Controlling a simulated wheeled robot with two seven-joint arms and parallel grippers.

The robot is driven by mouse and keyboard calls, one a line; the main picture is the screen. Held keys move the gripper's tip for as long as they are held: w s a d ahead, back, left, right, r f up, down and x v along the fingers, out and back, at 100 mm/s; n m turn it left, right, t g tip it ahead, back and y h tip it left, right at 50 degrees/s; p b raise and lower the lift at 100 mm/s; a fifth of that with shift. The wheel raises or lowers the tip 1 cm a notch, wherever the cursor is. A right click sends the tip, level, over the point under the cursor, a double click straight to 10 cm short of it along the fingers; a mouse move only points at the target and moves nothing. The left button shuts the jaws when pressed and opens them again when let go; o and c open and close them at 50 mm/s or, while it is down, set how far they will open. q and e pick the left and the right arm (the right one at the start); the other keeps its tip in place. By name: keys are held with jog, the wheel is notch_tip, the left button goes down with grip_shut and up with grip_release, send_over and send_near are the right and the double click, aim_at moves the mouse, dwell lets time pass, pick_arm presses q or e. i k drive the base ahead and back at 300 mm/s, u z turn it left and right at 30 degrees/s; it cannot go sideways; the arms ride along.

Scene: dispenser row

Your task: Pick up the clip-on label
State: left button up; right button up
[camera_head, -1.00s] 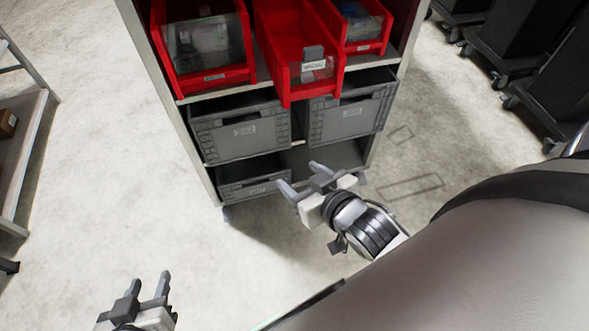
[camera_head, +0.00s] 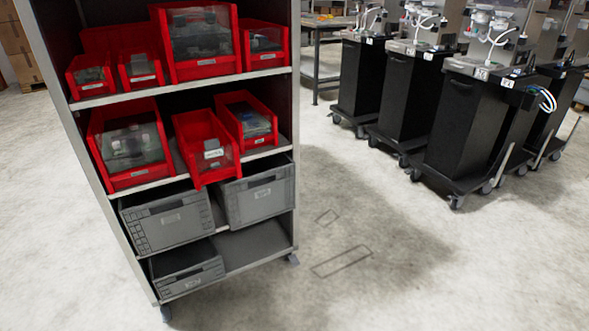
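What looks like the clip-on label (camera_head: 213,154) is a small white tag on the front of a red bin (camera_head: 196,128). This bin sits on the middle shelf and juts forward past its neighbours. The tag is too small here to tell how it is fixed. Neither of my grippers shows in the head view now.
The shelf rack (camera_head: 92,170) stands at left with more red bins above and grey crates (camera_head: 166,221) below. Several black wheeled carts (camera_head: 468,120) stand at the right. The floor (camera_head: 400,270) between and in front is clear.

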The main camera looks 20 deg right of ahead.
aim_at(211, 153)
jog(key=u, duration=0.8)
jog(key=i, duration=1)
jog(key=z, duration=0.3)
